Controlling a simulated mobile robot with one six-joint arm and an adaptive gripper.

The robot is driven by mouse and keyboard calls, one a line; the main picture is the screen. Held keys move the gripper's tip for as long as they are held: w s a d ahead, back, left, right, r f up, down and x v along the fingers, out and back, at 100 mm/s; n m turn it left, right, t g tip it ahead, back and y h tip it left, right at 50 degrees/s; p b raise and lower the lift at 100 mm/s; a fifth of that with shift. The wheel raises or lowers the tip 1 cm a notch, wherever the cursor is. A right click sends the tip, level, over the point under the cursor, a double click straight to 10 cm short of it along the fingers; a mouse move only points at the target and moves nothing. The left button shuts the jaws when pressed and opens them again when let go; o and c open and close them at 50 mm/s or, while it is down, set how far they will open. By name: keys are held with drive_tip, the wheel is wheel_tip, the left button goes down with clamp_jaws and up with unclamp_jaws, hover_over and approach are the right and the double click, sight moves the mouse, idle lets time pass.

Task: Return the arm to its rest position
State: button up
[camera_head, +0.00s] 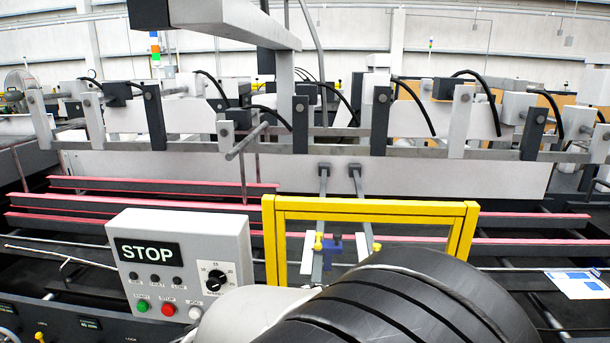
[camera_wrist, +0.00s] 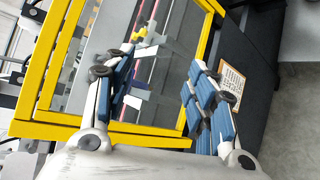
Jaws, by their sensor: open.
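My gripper (camera_wrist: 165,66) shows in the wrist view with its two blue-padded fingers spread apart and nothing between them. It is over the yellow guard frame (camera_wrist: 45,62), whose bars pass behind and around the fingers. The same yellow frame (camera_head: 370,208) stands upright in the middle of the head view. My gripper does not show in the head view. A rounded dark, ribbed and pale shape, seemingly my own arm, fills the bottom centre there and hides the lower right of the frame.
A grey control box (camera_head: 185,240) with a STOP display, a knob and coloured buttons stands left of the frame. Long red-edged rails (camera_head: 150,205) and the machine's pale crossbeam (camera_head: 430,175) lie behind. A blue-and-white sheet (camera_head: 578,284) lies at the right. Grey floor (camera_wrist: 290,120) is clear.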

drive_tip(key=s+d+m+g+y, duration=0.3)
drive_tip(key=s+d+m+g, duration=0.45)
drive_tip(key=s+d, duration=0.75)
drive_tip(key=s+a+r+m+t+y, duration=0.1)
drive_tip(key=s+a+m+t+y, duration=0.1)
drive_tip(key=s+m+y, duration=0.4)
drive_tip(key=s+a, duration=0.1)
drive_tip(key=s, duration=0.2)
drive_tip(key=shift+y, duration=0.3)
drive_tip(key=shift+s+a+r, duration=0.1)
